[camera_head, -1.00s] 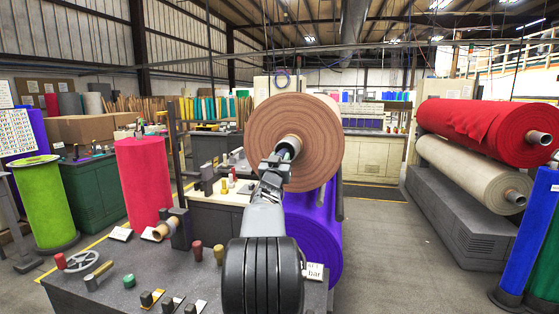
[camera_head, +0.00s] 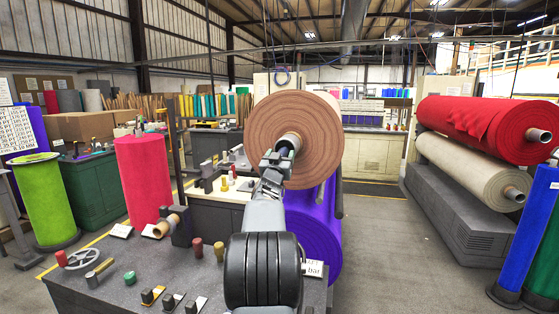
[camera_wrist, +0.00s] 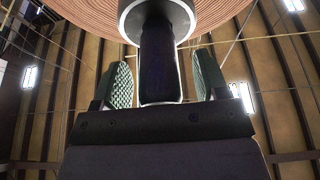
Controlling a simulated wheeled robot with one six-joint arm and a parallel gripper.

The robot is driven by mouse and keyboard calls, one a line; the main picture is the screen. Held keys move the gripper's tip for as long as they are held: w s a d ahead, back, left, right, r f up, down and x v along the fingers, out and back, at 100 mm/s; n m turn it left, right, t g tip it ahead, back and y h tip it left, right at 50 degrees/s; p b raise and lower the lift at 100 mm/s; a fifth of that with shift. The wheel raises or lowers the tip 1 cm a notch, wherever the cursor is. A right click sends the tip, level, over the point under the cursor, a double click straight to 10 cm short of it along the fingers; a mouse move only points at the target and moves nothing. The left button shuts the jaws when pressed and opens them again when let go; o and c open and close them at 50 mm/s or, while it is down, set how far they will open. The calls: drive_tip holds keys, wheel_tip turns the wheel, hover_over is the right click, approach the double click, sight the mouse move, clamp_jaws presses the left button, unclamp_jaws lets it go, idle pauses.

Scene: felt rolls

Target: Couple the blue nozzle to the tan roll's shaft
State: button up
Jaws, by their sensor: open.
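The tan roll (camera_head: 318,115) faces me end-on in the middle of the head view, with a grey shaft (camera_head: 291,139) at its centre. In the wrist view the shaft's ring-shaped end (camera_wrist: 130,22) shows at the top, below the roll's layered face (camera_wrist: 85,12). A dark cylinder (camera_wrist: 159,65) stands against the shaft end, between my fingers; it may be the blue nozzle, but its colour is too dark to tell. My gripper (camera_head: 278,160) is open, its green-grey pads on either side of this cylinder with visible gaps. How deep the cylinder sits is hidden.
A purple roll (camera_head: 315,235) hangs below the tan roll. A dark bench (camera_head: 215,290) with knobs, levers and a handwheel (camera_head: 80,259) lies at front left. A red roll (camera_head: 485,128) and a cream roll (camera_head: 465,168) rest on a rack at right. The aisle floor (camera_head: 390,255) is clear.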

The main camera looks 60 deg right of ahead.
drive_tip(key=b+v, duration=0.3)
drive_tip(key=v, duration=1.1)
drive_tip(key=shift+b, duration=0.35)
drive_tip(key=shift+r, duration=0.1)
